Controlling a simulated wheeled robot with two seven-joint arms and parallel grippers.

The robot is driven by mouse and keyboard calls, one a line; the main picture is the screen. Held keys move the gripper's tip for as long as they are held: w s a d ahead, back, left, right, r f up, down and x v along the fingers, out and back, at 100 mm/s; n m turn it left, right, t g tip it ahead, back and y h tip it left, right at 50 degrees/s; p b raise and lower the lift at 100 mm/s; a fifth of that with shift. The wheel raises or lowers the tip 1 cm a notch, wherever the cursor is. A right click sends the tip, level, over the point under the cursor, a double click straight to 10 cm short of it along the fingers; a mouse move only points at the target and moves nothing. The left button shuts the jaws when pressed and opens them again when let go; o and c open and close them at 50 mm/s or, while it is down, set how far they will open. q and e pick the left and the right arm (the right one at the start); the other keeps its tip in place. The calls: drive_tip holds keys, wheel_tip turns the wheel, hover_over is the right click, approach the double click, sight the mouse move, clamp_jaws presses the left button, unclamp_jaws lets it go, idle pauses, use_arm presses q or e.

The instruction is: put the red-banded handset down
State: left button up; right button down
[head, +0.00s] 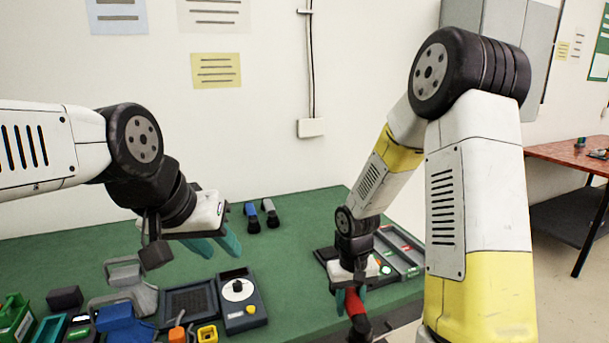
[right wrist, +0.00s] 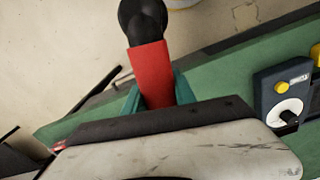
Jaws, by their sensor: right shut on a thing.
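The red-banded handset (head: 354,302) is held in my right gripper (head: 349,298), low in the head view near the table's right front edge. In the right wrist view the handset's red band (right wrist: 152,75) sits between the teal fingers (right wrist: 155,98), and its round black end points away over the floor. The part behind the gripper body is hidden. My left gripper (head: 216,246) hangs above the table at left; its two teal fingers are apart with nothing between them.
A blue-banded handset (head: 252,218) and a grey-banded handset (head: 270,213) lie at the back of the green table (head: 300,225). A dark rack (head: 402,255) with coloured strips lies behind my right gripper. A dial box (head: 240,305) and several small items fill the front left. The middle is clear.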

drive_tip(key=w+d+m, duration=0.2)
drive_tip(key=w+d, duration=0.2)
drive_tip(key=w, duration=0.1)
drive_tip(key=shift+w+d+f, duration=0.2)
drive_tip(key=shift+a, duration=0.1)
idle(0.6)
